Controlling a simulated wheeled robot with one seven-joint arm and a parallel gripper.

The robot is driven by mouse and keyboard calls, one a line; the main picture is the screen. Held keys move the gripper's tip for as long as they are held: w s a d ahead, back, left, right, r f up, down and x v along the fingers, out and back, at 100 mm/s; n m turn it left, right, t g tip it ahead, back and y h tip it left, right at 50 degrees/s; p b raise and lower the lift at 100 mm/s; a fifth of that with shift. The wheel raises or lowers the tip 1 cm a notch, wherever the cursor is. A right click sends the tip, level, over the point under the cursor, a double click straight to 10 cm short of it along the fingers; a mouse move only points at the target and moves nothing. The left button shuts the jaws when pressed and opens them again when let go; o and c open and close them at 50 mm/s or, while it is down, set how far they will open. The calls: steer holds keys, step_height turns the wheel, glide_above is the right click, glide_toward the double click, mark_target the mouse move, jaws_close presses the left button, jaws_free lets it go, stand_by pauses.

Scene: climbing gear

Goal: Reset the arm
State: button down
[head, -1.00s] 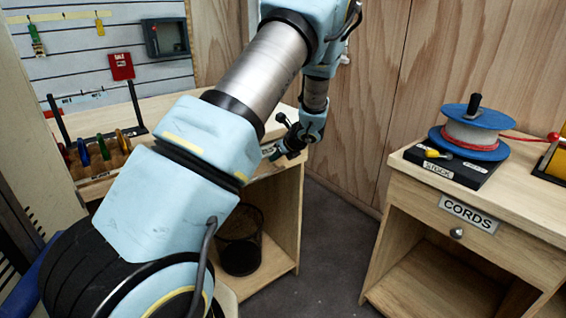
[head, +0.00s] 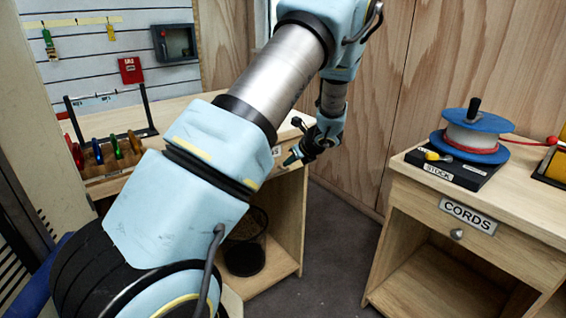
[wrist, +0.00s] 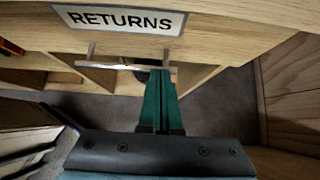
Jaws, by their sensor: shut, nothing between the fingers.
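My gripper (head: 292,159) hangs in front of the left wooden bench, near its front edge, at the end of my raised arm. In the wrist view its two teal fingers (wrist: 160,80) lie side by side, shut with nothing between them. Their tips overlap the right end of a metal bar handle (wrist: 120,67) in the picture; I cannot tell whether they touch it. A RETURNS label (wrist: 120,19) is on the wood above the handle.
The left bench (head: 287,205) has a rack of coloured items (head: 104,150) and a dark wire bin (head: 244,255) below. At right, a cabinet labelled CORDS (head: 468,216) carries a blue-rimmed spool (head: 470,135) on a STOCK base. Grey floor between them is clear.

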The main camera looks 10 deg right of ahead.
steer(key=v, duration=0.7)
steer(key=s+a+r+n+g, duration=0.1)
steer(key=s+a+n+g, duration=0.1)
steer(key=s+a+n, duration=0.3)
steer(key=s+a+r+n+g, duration=0.1)
steer(key=s+a+n+g, duration=0.15)
steer(key=a+n, duration=0.45)
steer(key=s+a+r+n+g+h, duration=0.1)
steer(key=s+a+n, duration=0.3)
steer(key=s+n, duration=0.4)
steer(key=s+a+r+n+h, duration=0.2)
steer(key=s+a+n+h, duration=0.1)
steer(key=s+a+n, duration=0.2)
steer(key=s+n, duration=0.2)
steer(key=n, duration=0.2)
steer(key=shift+s+a+g+h, duration=0.25)
steer(key=shift+s+g+h, duration=0.05)
steer(key=shift+s+g, duration=0.05)
